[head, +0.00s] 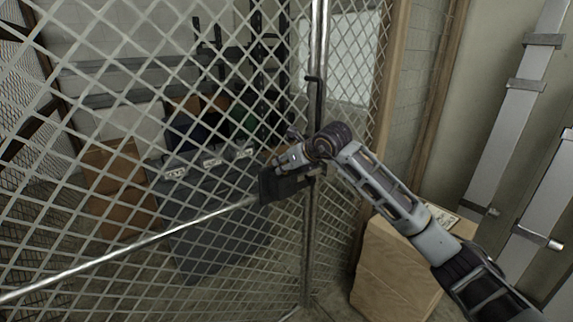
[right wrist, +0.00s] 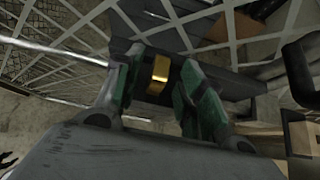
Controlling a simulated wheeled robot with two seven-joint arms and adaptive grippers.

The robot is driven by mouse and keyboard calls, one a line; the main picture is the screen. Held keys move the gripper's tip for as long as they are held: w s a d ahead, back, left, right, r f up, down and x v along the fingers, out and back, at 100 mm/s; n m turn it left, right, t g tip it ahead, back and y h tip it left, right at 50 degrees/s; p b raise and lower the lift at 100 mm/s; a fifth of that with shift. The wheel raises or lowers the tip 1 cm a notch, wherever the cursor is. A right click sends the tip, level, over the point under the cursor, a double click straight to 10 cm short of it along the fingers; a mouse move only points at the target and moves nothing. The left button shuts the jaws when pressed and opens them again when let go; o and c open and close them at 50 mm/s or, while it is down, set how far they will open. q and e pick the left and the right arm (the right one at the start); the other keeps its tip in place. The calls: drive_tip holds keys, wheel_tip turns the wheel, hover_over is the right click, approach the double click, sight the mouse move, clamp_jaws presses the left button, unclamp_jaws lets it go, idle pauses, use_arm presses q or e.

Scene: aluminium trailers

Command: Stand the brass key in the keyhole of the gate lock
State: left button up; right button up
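The gate lock (head: 284,186) is a dark box on the mesh gate, near the gate's upright post. My right gripper (head: 287,158) is at this lock in the head view. In the right wrist view the dark lock body (right wrist: 200,42) lies just beyond the fingers. A small brass piece (right wrist: 160,68), which looks like the key, shows against the lock between the fingers of my right gripper (right wrist: 158,88). The fingers stand apart, with a gap beside the brass piece. How deep it sits and the keyhole itself cannot be seen. My left gripper is out of view.
A metal bar (head: 130,244) runs across the gate to the lock. Cardboard boxes (head: 120,185) and dark cases lie behind the mesh.

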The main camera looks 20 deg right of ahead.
drive_tip(key=v, duration=1.2)
drive_tip(key=shift+a, duration=0.1)
idle(0.9)
